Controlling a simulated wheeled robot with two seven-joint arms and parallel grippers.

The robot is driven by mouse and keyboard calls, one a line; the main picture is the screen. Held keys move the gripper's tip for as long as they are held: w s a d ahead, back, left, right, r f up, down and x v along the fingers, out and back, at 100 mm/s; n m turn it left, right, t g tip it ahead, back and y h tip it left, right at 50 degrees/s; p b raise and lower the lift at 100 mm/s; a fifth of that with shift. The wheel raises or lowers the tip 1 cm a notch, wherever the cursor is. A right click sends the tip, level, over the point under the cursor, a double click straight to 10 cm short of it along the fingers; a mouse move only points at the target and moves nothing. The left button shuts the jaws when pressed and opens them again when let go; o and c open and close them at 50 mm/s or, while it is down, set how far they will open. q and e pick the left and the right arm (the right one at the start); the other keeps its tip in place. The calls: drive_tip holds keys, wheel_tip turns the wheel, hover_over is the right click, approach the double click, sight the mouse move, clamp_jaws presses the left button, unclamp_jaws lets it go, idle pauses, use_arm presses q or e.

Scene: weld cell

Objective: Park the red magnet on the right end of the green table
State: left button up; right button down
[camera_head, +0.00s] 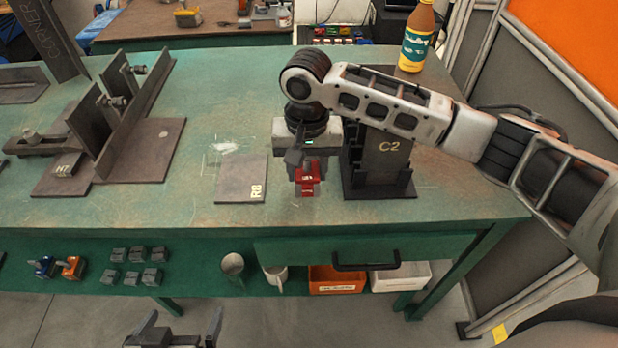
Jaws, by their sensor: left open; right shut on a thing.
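The red magnet (307,189) is in the fingers of my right gripper (304,172), which points down and is shut on it. The magnet is over the right part of the green table (455,185), between the RB plate and the C2 fixture. I cannot tell whether it touches the tabletop. The gripper body partly hides it. My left gripper (180,338) is open and empty at the bottom edge, in front of the table and low in the view.
The dark C2 fixture (392,178) stands close right of the magnet. The flat RB plate (240,180) lies to its left. A bottle (416,40) stands at the back right. The table's right end beyond C2 is bare under my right arm. A dark angled fixture (150,150) stands left.

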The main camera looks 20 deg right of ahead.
sight(309, 178)
drive_tip(key=shift+w+d+f, duration=0.1)
drive_tip(key=shift+f, duration=0.75)
drive_tip(key=shift+w+d+f, duration=0.1)
drive_tip(key=shift+f, duration=0.75)
drive_tip(key=c, duration=1)
unclamp_jaws()
drive_tip(key=shift+f, duration=0.25)
drive_tip(key=shift+c, duration=0.2)
drive_tip(key=shift+o, duration=1.1)
drive_tip(key=shift+s, duration=0.1)
wheel_tip(309, 178, up, 12)
drive_tip(key=shift+r+p, duration=0.2)
drive_tip(key=shift+p, duration=0.1)
